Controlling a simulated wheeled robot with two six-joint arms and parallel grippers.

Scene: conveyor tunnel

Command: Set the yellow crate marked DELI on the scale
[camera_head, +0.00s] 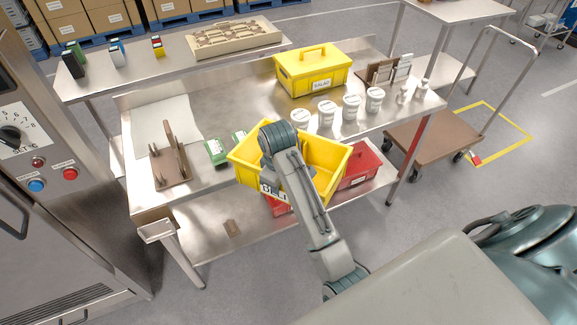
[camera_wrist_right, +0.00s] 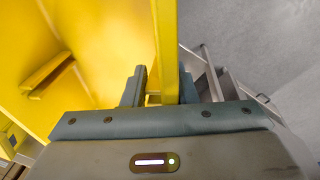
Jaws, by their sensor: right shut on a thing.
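The open yellow crate (camera_head: 334,157) marked DELI is at the front edge of the steel table. Its label (camera_head: 268,190) is partly covered by my right arm. My right gripper (camera_wrist_right: 162,90) is shut on the crate's wall (camera_wrist_right: 166,40), one finger on each side. In the head view the wrist of this gripper (camera_head: 278,138) hides the fingers. The crate looks empty and seems to hang over the front edge, slightly tilted. I cannot clearly make out a scale; a pale flat panel (camera_head: 165,122) lies on the table's left. My left gripper is not in view.
A lidded yellow box (camera_head: 312,72) stands at the back, behind several white tubs (camera_head: 327,112). A brown rack (camera_head: 171,165) and green boxes (camera_head: 215,152) are left of the crate. A red crate (camera_head: 360,168) is on the lower shelf. The table's middle is clear.

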